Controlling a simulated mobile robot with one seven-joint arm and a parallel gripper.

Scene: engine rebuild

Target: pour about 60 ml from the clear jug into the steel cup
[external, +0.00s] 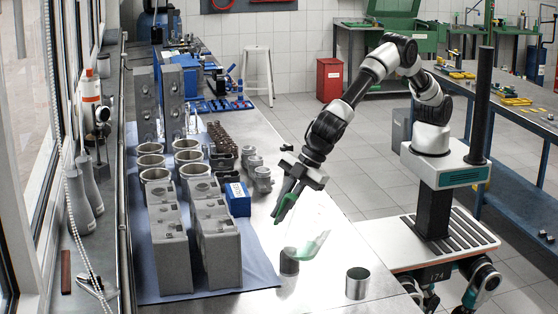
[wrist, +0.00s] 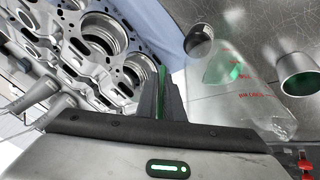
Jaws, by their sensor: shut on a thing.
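The clear jug (external: 312,228) has red markings and holds some green liquid. My gripper (external: 285,203) is shut on its green handle, which also shows between the fingers in the wrist view (wrist: 160,88). A bright steel cup (external: 357,284) stands upright to the right, apart from the jug. Its inside looks greenish in the wrist view (wrist: 299,75). I cannot make out a falling stream.
Grey engine blocks (external: 217,245), cylinder liners (external: 158,185) and a blue box (external: 238,199) stand on the blue mat (external: 258,268) to the left. The bare bench top (external: 325,285) is clear between the two cups.

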